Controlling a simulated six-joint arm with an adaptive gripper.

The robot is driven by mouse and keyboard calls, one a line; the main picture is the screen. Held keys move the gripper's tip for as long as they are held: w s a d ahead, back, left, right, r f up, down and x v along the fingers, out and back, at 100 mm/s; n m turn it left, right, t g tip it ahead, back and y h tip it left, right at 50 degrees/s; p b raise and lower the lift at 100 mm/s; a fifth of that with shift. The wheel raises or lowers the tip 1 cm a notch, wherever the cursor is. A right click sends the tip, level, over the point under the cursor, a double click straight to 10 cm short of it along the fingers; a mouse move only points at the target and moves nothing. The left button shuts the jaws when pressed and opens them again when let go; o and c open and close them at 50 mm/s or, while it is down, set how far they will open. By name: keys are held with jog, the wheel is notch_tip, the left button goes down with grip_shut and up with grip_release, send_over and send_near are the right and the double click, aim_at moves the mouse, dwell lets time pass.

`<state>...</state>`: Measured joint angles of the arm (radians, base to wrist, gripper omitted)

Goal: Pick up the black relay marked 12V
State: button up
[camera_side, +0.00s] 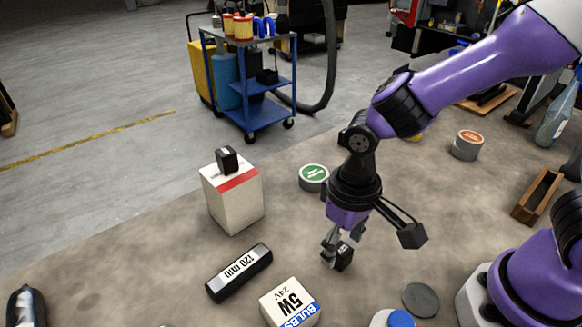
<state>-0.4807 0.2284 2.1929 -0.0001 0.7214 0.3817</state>
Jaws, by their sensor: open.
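Two small black blocks that look like relays are in view, and I cannot read a 12V marking on either. One black block (344,258) is on the bench at my gripper's fingertips. The other black block (228,160) sits on top of a white box with a red band (235,197), left of my arm. My gripper (333,252) points down and is open, with its fingers at the lower block. The fingers hide part of this block, and I cannot tell whether they touch it.
A black bar marked 120 mm (239,272) and a white 5W 24V bulbs box (290,304) lie in front, left of my gripper. A green-topped tin (314,178) stands behind it. A grey disc (420,300) lies at right. A wooden tray (538,196) is farther right.

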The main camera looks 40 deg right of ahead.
notch_tip(320, 180, down, 2)
jog(key=shift+f, duration=0.25)
grip_shut()
jog(key=shift+r, duration=0.1)
